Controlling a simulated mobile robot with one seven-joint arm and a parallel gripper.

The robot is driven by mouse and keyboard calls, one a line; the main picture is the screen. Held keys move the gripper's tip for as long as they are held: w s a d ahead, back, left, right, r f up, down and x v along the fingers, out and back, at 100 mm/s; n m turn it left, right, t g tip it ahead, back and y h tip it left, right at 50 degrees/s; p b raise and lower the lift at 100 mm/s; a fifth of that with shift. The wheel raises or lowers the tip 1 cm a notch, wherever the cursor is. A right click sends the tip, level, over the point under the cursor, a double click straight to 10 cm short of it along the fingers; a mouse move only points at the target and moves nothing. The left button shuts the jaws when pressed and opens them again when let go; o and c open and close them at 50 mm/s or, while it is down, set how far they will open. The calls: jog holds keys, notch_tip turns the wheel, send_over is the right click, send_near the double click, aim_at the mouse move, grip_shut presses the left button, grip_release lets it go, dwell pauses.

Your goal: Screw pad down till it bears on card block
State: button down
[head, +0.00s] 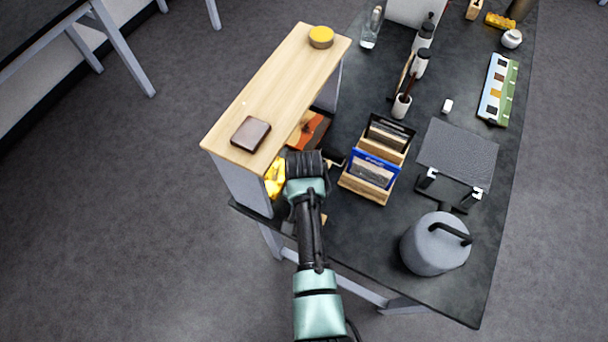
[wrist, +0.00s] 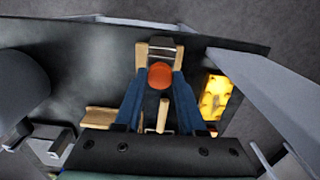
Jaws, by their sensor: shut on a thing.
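In the wrist view, the blue fingers of my gripper (wrist: 161,80) are closed on both sides of a round orange knob (wrist: 160,74). The knob stands at a small pale wooden frame (wrist: 142,52), with a grey block-like part (wrist: 162,44) at its far side. A short wooden bar (wrist: 163,116) shows between the fingers. I cannot make out the pad or the card block for certain, nor whether they touch. In the head view, my arm's end (head: 305,165) is low beside the wooden-topped shelf, and its fingers and the knob are hidden.
The shelf (head: 285,85) stands close on the left, with a brown box (head: 250,134) and yellow tin (head: 321,37) on top. A yellow gilt piece (head: 274,178) is just left of my wrist. A card rack (head: 364,176) and grey canister (head: 436,244) stand to the right.

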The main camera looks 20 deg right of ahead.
jog(key=m+p, duration=0.1)
jog(key=m, duration=0.5)
jog(key=shift+w+r, duration=0.1)
jog(key=m+p, duration=0.1)
jog(key=m, duration=0.5)
jog(key=shift+m, duration=0.3)
dwell(0.3)
jog(key=c, duration=0.5)
grip_release()
notch_tip(320, 180, up, 13)
jog(key=b, duration=0.2)
